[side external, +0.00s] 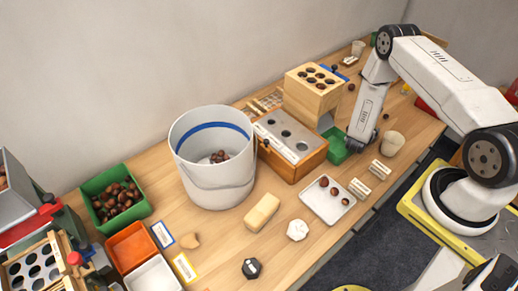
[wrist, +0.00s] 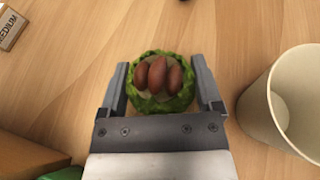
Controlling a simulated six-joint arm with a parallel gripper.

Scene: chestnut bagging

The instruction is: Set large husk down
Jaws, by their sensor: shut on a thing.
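The large husk (wrist: 148,104) is a round, spiky green shell, open on top, with 3 brown chestnuts (wrist: 157,74) showing in its pale inside. My gripper (wrist: 161,78) is shut on it, with one finger on each side. In the side external view my gripper (side external: 361,143) points down, low over the table beside a green tray (side external: 337,155). The husk is hidden there. I cannot tell whether its underside touches the table.
A pale cup (side external: 393,143) stands close by, just right of my gripper in the wrist view (wrist: 254,108). Small label blocks (side external: 380,169) and a white tray (side external: 313,209) with chestnuts lie nearer the table edge. A wooden box (side external: 297,165) stands left. Bare wood lies ahead of the husk.

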